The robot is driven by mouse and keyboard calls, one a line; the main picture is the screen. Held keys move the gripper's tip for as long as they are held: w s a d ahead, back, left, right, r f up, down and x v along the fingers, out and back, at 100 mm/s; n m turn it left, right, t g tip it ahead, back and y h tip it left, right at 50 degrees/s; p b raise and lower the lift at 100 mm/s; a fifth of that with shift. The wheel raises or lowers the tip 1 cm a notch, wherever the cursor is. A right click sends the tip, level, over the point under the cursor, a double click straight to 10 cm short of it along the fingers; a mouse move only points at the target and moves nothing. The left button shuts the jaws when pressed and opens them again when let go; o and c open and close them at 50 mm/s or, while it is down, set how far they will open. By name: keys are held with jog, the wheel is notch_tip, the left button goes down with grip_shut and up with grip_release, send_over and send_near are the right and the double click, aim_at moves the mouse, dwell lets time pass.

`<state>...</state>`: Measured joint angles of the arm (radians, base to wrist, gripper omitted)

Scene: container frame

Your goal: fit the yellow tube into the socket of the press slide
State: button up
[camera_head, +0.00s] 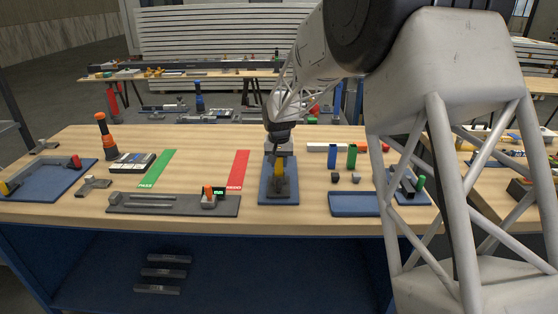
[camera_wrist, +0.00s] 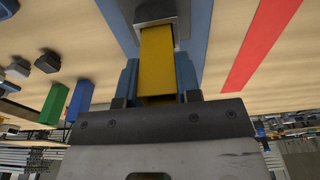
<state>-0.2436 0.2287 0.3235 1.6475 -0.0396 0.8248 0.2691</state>
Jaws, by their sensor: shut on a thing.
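The yellow tube (camera_wrist: 157,55) is held between the two fingers of my gripper (camera_wrist: 157,80). In the head view the tube (camera_head: 278,172) is a small yellow strip below my gripper (camera_head: 279,152), over the press fixture. The press slide (camera_wrist: 155,12) shows as a grey block at the top of the wrist view. The tube's far end meets the near edge of that block. I cannot tell whether the end is inside the socket or only in front of it, because the opening is hidden. The fixture stands on a blue base plate (camera_head: 278,199).
A red strip (camera_head: 238,169) and a grey rail plate (camera_head: 172,204) lie left of the fixture. To the right are a blue block (camera_head: 332,156), a green block (camera_head: 351,157), small dark blocks and a blue tray (camera_head: 354,204). Narrow bare tabletop separates them from the fixture.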

jog(key=shift+f, duration=0.4)
jog(key=o, duration=1.1)
jog(key=shift+c, duration=0.2)
jog(key=shift+r, duration=0.1)
notch_tip(320, 180, up, 8)
jog(key=s, duration=0.1)
jog(key=shift+f, duration=0.2)
